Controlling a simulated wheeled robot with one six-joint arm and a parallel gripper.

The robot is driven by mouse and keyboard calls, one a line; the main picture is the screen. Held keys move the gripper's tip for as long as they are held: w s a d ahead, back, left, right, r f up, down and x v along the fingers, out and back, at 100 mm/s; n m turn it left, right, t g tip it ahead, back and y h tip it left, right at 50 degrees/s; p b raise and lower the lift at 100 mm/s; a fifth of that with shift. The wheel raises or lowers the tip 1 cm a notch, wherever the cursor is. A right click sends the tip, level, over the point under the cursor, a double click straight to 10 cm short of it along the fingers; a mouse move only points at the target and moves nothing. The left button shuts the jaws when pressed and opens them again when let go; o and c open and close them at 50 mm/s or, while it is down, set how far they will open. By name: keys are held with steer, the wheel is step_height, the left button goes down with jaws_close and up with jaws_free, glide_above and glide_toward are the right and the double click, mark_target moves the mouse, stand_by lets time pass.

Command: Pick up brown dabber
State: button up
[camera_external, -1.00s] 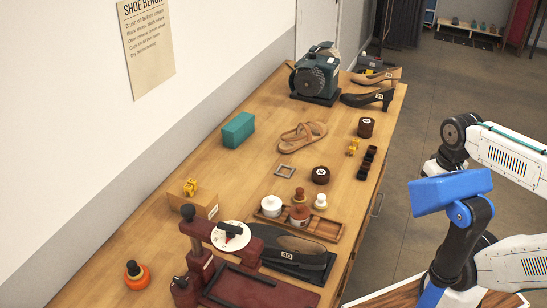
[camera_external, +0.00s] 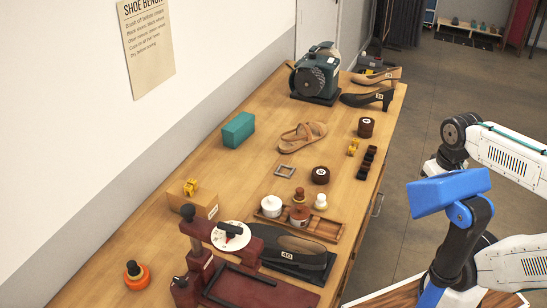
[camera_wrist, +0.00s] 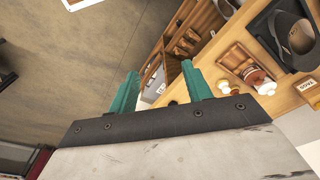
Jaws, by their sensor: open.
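The tray area lies at the right of that view, where I cannot clearly pick out the brown dabber.
The bench (camera_external: 225,180) also holds a black shoe (camera_external: 292,252), a dark red press (camera_external: 258,291), a sandal (camera_external: 303,135), a teal box (camera_external: 238,129), brown round tins (camera_external: 320,175) and a grinder (camera_external: 316,74). Open floor (camera_external: 420,110) lies to its right.

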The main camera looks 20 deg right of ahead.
steer(key=w+a+f+m+g+y, duration=0.25)
steer(key=w+a+m+y, duration=0.2)
steer(key=a, duration=0.45)
steer(key=m+t+y, duration=0.6)
steer(key=m+y, duration=0.2)
steer(key=m, duration=1)
glide_toward(302, 190)
steer(key=shift+s+a+f, duration=0.15)
steer(key=shift+a+f, duration=0.1)
steer(key=shift+a, duration=0.4)
steer(key=shift+a+f, duration=0.15)
steer(key=shift+f, duration=0.1)
steer(key=shift+t, duration=0.25)
steer(key=x, duration=0.7)
steer(key=shift+w+a, duration=0.1)
steer(key=shift+w, duration=0.3)
